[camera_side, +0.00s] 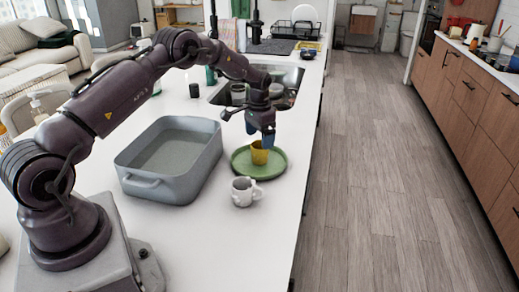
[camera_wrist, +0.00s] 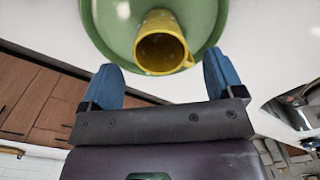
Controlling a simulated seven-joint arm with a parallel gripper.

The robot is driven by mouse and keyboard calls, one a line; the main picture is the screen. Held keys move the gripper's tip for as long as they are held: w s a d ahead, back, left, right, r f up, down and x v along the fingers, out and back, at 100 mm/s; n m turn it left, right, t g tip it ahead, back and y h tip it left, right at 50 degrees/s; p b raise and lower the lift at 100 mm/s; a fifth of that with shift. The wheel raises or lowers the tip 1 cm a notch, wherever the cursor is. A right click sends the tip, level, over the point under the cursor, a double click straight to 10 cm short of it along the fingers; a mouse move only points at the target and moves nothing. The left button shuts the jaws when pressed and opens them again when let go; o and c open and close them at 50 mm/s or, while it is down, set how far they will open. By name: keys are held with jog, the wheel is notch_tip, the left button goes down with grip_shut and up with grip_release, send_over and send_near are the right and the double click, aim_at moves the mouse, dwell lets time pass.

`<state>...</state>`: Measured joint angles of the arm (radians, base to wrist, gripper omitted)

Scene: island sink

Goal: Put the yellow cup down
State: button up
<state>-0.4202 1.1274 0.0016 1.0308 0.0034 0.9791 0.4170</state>
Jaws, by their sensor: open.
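The yellow cup (camera_side: 259,153) stands upright on the green plate (camera_side: 243,167) on the white counter. In the wrist view the yellow cup (camera_wrist: 160,46) shows its open mouth, with the green plate (camera_wrist: 101,22) around it. My gripper (camera_side: 259,134) is just above the cup in the side view. In the wrist view my gripper (camera_wrist: 162,75) has its two blue fingers spread wide, with the cup between and beyond their tips. Nothing is held. Whether a finger touches the cup cannot be told.
A grey basin (camera_side: 171,160) stands left of the plate. A white mug (camera_side: 245,191) stands in front of the plate, close to its rim. The sink (camera_side: 285,76) lies behind. The counter's right edge runs close to the plate's right side.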

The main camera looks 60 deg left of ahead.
jog(key=s+d+r+t, duration=0.1)
jog(key=s+d+r, duration=0.25)
jog(key=r, duration=0.55)
jog(key=s+d+r+t, duration=0.1)
jog(key=s+d+r, duration=0.1)
jog(key=d+r, duration=0.45)
jog(key=s+d+r+t, duration=0.1)
jog(key=s+d+r, duration=0.2)
jog(key=r, duration=0.7)
jog(key=s+d+t, duration=0.1)
jog(key=s+d, duration=0.3)
jog(key=s, duration=0.7)
jog(key=s+d+r+t, duration=0.1)
jog(key=s+d, duration=0.4)
jog(key=s, duration=0.6)
jog(key=shift+d+r+t, duration=0.25)
jog(key=shift+r+t, duration=0.05)
